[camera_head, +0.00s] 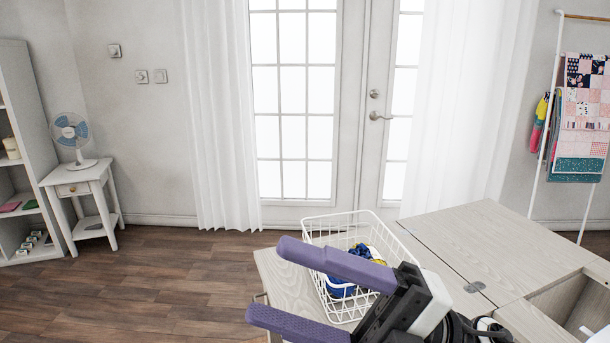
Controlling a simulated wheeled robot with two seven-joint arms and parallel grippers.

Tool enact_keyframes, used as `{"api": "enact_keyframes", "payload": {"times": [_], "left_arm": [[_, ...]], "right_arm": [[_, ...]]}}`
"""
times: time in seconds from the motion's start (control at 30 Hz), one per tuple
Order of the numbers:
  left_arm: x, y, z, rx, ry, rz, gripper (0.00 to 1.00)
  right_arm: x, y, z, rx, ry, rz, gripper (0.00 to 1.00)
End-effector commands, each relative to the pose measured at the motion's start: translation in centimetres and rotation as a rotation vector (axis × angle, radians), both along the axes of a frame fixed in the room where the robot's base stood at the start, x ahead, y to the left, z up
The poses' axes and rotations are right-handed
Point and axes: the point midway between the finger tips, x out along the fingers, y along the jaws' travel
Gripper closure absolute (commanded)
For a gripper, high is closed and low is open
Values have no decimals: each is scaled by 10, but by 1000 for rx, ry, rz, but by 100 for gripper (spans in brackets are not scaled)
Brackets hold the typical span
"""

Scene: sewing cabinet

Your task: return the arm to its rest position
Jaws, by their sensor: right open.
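My right gripper (270,280) shows at the bottom centre, with two purple fingers spread well apart and nothing between them. Its arm comes in from the lower right. The gripper is in front of a white wire basket (318,232) in the picture and hides part of it. The basket stands on the pale wooden sewing cabinet (445,225). Blue and yellow items (355,262) lie in the basket, partly hidden by the upper finger. My left gripper is not in view.
The cabinet has an open recess (568,300) at the lower right. A small white table (88,190) with a fan (72,140) and a shelf (22,130) stand at the left. A quilt rack (545,120) stands at the right. The wooden floor (170,270) at left is clear.

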Motion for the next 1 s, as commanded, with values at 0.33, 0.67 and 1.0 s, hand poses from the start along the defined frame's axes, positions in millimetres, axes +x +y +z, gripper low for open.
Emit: {"api": "enact_keyframes", "payload": {"times": [0.33, 0.67, 1.0], "left_arm": [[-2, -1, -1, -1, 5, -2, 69], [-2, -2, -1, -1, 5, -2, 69], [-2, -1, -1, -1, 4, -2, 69]], "right_arm": [[99, -108, -186, 428, 982, -601, 37], [6, -165, -406, 426, 1696, -987, 37], [-90, -174, -490, 357, 2046, -1128, 37]]}}
